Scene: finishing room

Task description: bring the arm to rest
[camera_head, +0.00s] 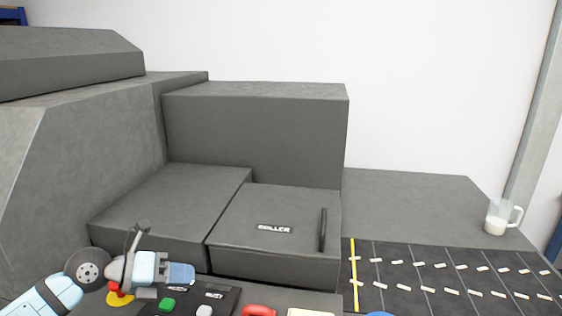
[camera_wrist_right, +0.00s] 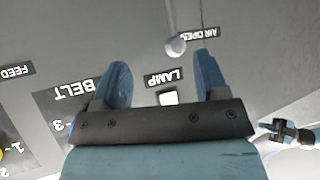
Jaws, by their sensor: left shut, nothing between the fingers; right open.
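My left gripper (camera_head: 181,273) comes in from the lower left in the head view. My right arm does not show in the head view.
Grey machine housing (camera_head: 255,130) rises behind the panel. A lid marked ROLLER (camera_head: 285,212) has a dark bar handle (camera_head: 323,230). A dark belt (camera_head: 450,270) with rows of white pieces runs at the right. A clear jug (camera_head: 498,217) with white contents stands on the right ledge.

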